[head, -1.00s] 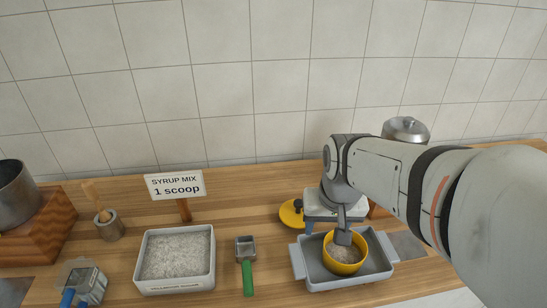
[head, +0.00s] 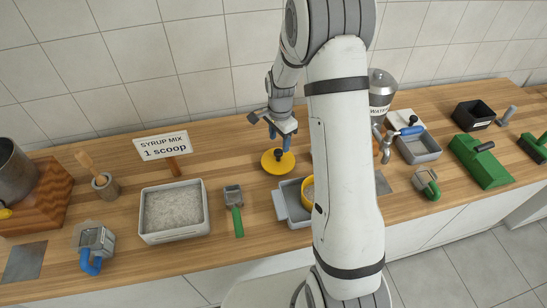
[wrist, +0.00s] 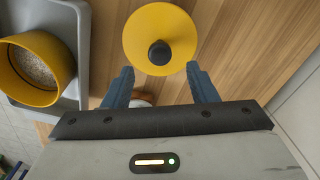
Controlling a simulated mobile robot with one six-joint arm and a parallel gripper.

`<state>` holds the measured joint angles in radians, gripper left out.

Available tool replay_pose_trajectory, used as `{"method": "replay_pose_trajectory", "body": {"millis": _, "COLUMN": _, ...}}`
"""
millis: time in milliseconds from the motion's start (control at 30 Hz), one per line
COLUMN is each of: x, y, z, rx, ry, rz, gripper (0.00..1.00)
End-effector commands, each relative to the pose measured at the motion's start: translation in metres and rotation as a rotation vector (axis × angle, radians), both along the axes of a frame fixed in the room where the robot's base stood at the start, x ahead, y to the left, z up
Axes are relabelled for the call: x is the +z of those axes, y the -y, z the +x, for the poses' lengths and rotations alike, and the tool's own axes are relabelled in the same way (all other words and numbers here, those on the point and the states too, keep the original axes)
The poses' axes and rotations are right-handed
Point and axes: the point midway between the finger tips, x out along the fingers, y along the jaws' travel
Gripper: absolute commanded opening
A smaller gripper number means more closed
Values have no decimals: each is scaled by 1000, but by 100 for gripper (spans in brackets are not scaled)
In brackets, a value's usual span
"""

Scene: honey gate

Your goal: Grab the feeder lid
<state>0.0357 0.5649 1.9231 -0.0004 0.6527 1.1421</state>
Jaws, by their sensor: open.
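The feeder lid is a round yellow disc with a dark knob; it lies flat on the wooden counter behind the grey tray in the head view (head: 272,166). In the wrist view the lid (wrist: 140,36) is ahead of the fingertips, with its knob roughly centred between them. My gripper (head: 282,142) is above the lid, pointing down. In the wrist view my gripper (wrist: 161,72) has its two blue fingers apart on either side, with nothing between them. I cannot tell the exact height over the knob.
The yellow feeder bowl (wrist: 32,68) with grainy contents sits in the grey tray (head: 280,207), partly hidden by my arm. A white bin of granules (head: 148,235), a green-handled scoop (head: 237,222) and the syrup sign (head: 163,147) stand to the left. A metal water urn (head: 381,88) stands right.

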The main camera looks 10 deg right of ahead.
Motion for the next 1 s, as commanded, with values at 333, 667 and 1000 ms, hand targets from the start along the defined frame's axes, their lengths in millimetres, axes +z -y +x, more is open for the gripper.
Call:
{"method": "replay_pose_trajectory", "body": {"millis": 333, "x": -39, "y": -2, "z": -2, "rx": 2, "ry": -7, "rz": 0, "gripper": 52}}
{"method": "replay_pose_trajectory", "body": {"millis": 667, "x": -66, "y": -2, "z": -1, "rx": 1, "ry": 0, "rz": 0, "gripper": 52}}
{"method": "replay_pose_trajectory", "body": {"millis": 1000, "x": -66, "y": -2, "z": -1, "rx": 1, "ry": 0, "rz": 0, "gripper": 38}}
